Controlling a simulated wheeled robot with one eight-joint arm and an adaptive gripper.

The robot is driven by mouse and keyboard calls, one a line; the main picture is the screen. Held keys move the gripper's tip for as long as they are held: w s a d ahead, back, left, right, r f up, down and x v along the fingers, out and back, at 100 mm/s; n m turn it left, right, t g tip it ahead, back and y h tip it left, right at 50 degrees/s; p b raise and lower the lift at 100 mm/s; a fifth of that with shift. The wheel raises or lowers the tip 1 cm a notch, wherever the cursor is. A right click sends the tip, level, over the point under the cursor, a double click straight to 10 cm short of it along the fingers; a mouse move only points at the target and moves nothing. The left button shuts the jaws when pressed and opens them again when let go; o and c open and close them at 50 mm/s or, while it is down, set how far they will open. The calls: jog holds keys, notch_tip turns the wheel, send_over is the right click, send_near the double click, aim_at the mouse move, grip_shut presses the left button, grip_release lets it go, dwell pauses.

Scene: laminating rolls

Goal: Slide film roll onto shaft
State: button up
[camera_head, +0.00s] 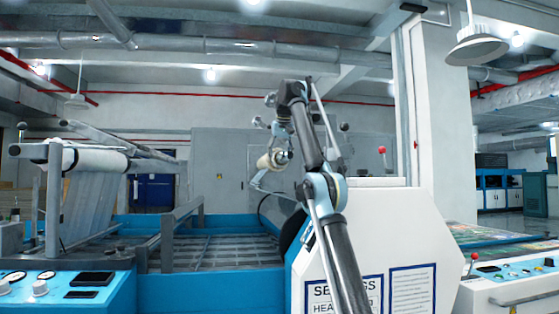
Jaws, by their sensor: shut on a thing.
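My gripper (281,150) is at the end of my raised arm, near the middle of the view, above the white machine housing. It is shut on a small cream film roll (267,162), held in the air with its axis roughly sideways. The fingers partly cover the roll's right end. A thin, bent light-grey bar (268,188) shows just below the roll. I cannot tell whether this is the shaft or whether it touches the roll. My arm hides part of the area behind.
A white machine housing (415,225) with printed signs stands at right. A blue-framed bed (215,262) lies at lower left. A large white roll (95,160) is mounted on a frame at far left. Red and black ball-ended levers stick up near the housing.

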dwell(0.3)
jog(key=o, duration=1.9)
jog(key=shift+c, duration=0.2)
jog(key=shift+s, duration=0.1)
